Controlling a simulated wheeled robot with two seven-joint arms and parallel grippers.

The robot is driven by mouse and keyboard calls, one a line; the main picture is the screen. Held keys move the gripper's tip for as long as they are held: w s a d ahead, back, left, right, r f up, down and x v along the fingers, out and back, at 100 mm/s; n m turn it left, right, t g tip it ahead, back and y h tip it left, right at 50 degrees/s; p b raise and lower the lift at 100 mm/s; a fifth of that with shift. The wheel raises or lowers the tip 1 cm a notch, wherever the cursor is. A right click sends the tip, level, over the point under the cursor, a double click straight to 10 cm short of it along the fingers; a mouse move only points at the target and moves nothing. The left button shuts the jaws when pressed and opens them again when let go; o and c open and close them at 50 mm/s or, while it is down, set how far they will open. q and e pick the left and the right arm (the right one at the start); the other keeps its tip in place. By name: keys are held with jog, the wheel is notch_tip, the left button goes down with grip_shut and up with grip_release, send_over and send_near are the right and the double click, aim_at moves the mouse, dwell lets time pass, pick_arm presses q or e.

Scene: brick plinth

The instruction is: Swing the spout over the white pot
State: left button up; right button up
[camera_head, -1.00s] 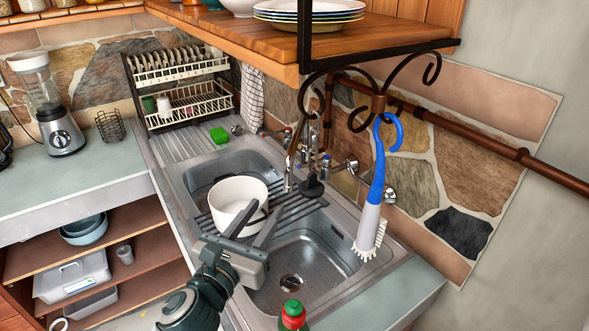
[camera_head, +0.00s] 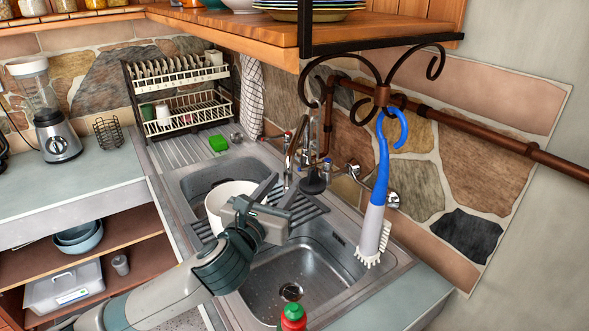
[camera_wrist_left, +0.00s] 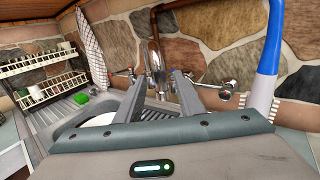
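The spout (camera_head: 290,150) is a curved metal tube at the back of the sink. In the left wrist view the spout (camera_wrist_left: 154,50) rises beyond and between my two finger tips. The white pot (camera_head: 216,207) stands by the left basin, partly hidden behind my left gripper. A bit of the pot (camera_wrist_left: 102,119) shows in the left wrist view. My left gripper (camera_head: 283,184) is open and empty, just right of the pot, its fingers pointing toward the tap. A gap to the spout seems to remain; contact is not visible. My right gripper is not in view.
A blue-and-white brush (camera_head: 372,215) hangs from a hook on the right. A dark plunger-like thing (camera_head: 313,182) hangs close to the tap. A dish rack (camera_head: 180,95) and green sponge (camera_head: 218,143) are at back left.

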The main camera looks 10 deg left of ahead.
pick_arm(q)
jog(key=w+d+p, duration=0.1)
jog(key=w, duration=0.5)
jog(key=shift+w+d, duration=0.15)
jog(key=shift+w, duration=0.25)
grip_shut()
